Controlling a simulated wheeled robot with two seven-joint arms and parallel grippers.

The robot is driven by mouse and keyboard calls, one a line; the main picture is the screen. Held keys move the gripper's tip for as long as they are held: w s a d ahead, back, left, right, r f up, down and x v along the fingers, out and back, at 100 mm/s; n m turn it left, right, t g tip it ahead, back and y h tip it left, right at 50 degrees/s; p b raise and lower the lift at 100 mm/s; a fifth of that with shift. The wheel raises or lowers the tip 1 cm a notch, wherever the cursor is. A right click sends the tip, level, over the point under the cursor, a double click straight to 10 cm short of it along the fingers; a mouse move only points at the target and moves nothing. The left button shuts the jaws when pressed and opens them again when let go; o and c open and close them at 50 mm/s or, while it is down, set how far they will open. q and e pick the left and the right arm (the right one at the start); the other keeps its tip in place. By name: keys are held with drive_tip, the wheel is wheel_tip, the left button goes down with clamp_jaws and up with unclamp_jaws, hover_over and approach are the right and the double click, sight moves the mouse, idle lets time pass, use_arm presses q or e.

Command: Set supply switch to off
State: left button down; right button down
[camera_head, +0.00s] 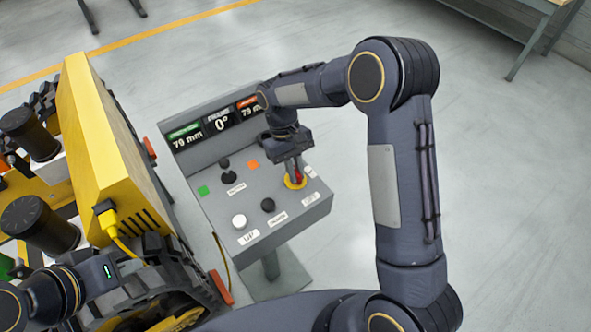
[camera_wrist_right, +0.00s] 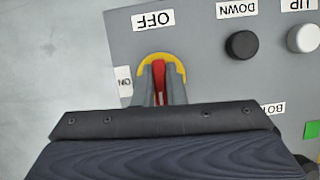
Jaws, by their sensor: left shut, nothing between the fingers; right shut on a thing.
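The supply switch has a red handle (camera_head: 298,177) on a yellow ring, at the right side of the grey control console (camera_head: 212,227). In the right wrist view, the red handle (camera_wrist_right: 160,76) sits between my fingers and lines up toward the OFF label (camera_wrist_right: 153,19); the ON label (camera_wrist_right: 124,80) is to the left. My right gripper (camera_head: 295,172) is shut on the red handle from above, its fingers partly hiding it. My left gripper (camera_head: 100,275) is at the lower left beside the yellow machine, away from the console; its fingertips are not clearly visible.
A white UP button (camera_head: 239,221) and a black DOWN button (camera_head: 268,205) sit close to the switch. A display panel (camera_head: 218,122) stands at the console's back. A yellow tracked carrier (camera_head: 108,150) fills the left.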

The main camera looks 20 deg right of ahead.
drive_tip(key=shift+w+n, duration=0.1)
drive_tip(key=shift+n, duration=0.3)
drive_tip(key=c, duration=1.5)
unclamp_jaws()
drive_tip(key=shift+r, duration=0.1)
drive_tip(key=b+v, duration=0.1)
drive_tip(key=v, duration=0.6)
drive_tip(key=shift+a+r, duration=0.15)
drive_tip(key=shift+r, duration=0.15)
